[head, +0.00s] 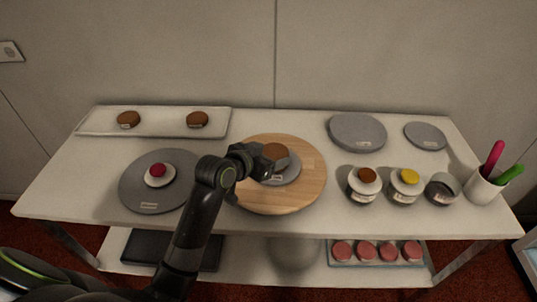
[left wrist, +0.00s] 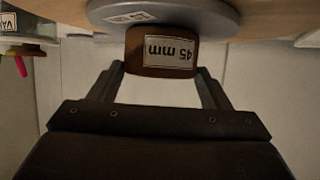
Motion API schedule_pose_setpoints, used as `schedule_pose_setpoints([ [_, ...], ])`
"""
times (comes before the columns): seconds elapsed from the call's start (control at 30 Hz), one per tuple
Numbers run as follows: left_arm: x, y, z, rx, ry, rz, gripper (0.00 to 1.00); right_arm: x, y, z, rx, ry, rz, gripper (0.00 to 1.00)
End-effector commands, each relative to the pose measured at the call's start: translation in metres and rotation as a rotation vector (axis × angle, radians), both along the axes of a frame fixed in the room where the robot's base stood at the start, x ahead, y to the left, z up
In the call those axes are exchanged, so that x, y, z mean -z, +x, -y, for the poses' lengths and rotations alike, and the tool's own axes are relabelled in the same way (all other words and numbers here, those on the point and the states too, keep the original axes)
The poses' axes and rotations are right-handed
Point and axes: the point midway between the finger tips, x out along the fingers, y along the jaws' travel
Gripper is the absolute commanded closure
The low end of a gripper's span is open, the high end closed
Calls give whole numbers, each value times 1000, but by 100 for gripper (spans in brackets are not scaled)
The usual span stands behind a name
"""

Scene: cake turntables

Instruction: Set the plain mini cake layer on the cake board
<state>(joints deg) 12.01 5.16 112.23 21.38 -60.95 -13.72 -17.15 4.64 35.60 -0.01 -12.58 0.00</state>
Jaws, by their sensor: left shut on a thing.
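A small brown cake layer (head: 276,151), with a "45 mm" label in the left wrist view (left wrist: 165,52), is between the fingers of my left gripper (head: 266,161). The gripper is shut on its sides. The layer is over the grey round cake board (head: 291,174), which lies on the wooden turntable (head: 305,190). In the left wrist view the labelled grey board (left wrist: 200,14) is right against the layer's edge; I cannot tell whether they touch. My gripper hides part of the board and layer in the head view. My right gripper is not in view.
A white tray (head: 160,129) holds two brown layers at the back left. A grey turntable (head: 135,188) bears a white piece with a red top. Grey discs (head: 357,128) lie back right. Several jars (head: 403,193) and a cup of tools (head: 480,189) stand right.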

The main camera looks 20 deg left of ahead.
Motion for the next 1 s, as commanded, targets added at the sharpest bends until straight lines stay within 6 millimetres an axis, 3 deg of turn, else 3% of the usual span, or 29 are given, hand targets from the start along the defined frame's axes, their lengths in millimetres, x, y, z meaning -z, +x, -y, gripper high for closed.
schedule_pose_setpoints([
  [0.17,3,0,0,0,0,1,52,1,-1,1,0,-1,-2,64],
  [0.2,3,0,0,0,0,1,25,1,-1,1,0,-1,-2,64],
  [0.33,2,0,0,0,0,1,8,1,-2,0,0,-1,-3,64],
  [0.7,-2,-1,0,0,1,1,7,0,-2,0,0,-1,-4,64],
  [1.0,-20,-38,-15,0,4,2,7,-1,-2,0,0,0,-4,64],
])
